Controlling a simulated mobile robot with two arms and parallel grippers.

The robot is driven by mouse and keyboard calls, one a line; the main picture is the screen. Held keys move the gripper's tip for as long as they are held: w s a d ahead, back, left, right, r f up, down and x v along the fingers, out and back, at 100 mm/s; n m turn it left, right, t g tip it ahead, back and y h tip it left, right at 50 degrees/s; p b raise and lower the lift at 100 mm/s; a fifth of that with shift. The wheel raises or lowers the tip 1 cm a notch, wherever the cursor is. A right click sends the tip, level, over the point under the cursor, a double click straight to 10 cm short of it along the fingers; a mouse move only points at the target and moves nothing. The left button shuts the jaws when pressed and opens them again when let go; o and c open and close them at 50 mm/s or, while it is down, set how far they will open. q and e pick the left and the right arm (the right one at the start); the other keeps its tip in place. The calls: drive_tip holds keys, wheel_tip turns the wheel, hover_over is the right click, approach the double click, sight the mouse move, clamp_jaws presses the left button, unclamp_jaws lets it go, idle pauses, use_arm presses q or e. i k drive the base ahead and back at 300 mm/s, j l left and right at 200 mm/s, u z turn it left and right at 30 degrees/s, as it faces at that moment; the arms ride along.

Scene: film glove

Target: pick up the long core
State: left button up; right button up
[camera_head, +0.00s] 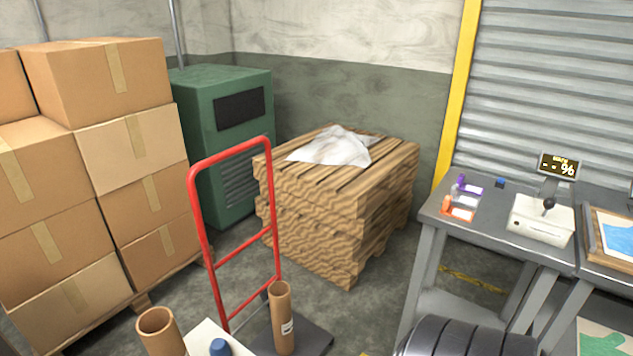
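Two brown cardboard tubes stand upright near the bottom of the head view. One narrow core (282,322) has a white label and stands on or just in front of the dark plate at the foot of the red hand truck. A wider open-topped core (160,331) stands to its left, its lower end cut off by the frame edge. I cannot tell for sure which is the long core. Neither of my grippers shows in this view.
The red hand truck (196,215) stands behind the cores. A white surface with a blue knob (220,347) lies between them. Stacked boxes (130,150) fill the left, pallets (340,225) the back. A grey table (490,235) and dark ribbed cylinder (465,337) are right.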

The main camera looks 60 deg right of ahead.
sight(280, 298)
drive_tip(key=z, duration=1.5)
drive_tip(key=i+l+u, duration=0.15)
drive_tip(key=i+l, duration=0.1)
